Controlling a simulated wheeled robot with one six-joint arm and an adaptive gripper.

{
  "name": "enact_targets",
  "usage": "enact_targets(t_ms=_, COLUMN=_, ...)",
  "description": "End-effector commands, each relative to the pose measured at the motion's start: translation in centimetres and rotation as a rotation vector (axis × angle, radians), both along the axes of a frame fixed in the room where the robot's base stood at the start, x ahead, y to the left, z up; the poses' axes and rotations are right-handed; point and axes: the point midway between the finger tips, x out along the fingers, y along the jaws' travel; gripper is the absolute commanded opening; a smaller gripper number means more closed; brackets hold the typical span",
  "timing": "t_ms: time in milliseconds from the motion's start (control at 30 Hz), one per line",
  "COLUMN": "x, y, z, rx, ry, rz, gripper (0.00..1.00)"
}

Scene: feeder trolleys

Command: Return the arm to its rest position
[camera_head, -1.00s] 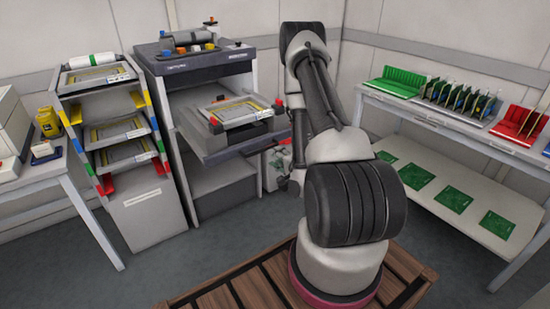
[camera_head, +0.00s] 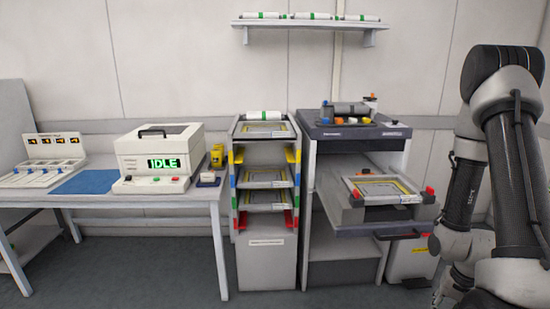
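My arm (camera_head: 515,170) stands folded at the right edge. Its elbow is raised and the forearm runs down to the wrist (camera_head: 460,242), right of the open drawer. Only a small dark part, seemingly of my gripper (camera_head: 438,296), shows below the wrist at the bottom edge. Its fingers cannot be made out, so I cannot tell whether it is open or holds anything.
A printer-like machine (camera_head: 355,132) has its drawer out with a framed tray (camera_head: 352,190). Left of it stand a rack (camera_head: 265,250) of framed trays and a table (camera_head: 110,195) with a tester reading IDLE (camera_head: 160,158). A wall shelf (camera_head: 310,24) holds rolls. Floor is clear in front.

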Motion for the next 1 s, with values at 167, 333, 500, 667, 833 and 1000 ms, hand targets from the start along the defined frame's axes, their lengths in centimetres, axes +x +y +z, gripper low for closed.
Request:
enact_targets(t_ms=167, x=-2.4, y=1.0, z=10.0, rx=-0.029, ry=0.159, rz=0.179, gripper=0.35)
enact_targets(t_ms=333, x=-4.9, y=3.4, z=18.8, rx=-0.018, ry=0.220, rz=0.303, gripper=0.35)
enact_targets(t_ms=500, x=-7.5, y=6.3, z=26.3, rx=-0.012, ry=0.186, rz=0.398, gripper=0.35)
enact_targets(t_ms=667, x=-9.0, y=8.7, z=31.9, rx=-0.039, ry=0.052, rz=0.450, gripper=0.35)
enact_targets(t_ms=833, x=-9.0, y=10.3, z=36.5, rx=-0.102, ry=-0.163, rz=0.501, gripper=0.35)
enact_targets(t_ms=1000, x=-9.3, y=11.2, z=39.0, rx=-0.134, ry=-0.285, rz=0.537, gripper=0.35)
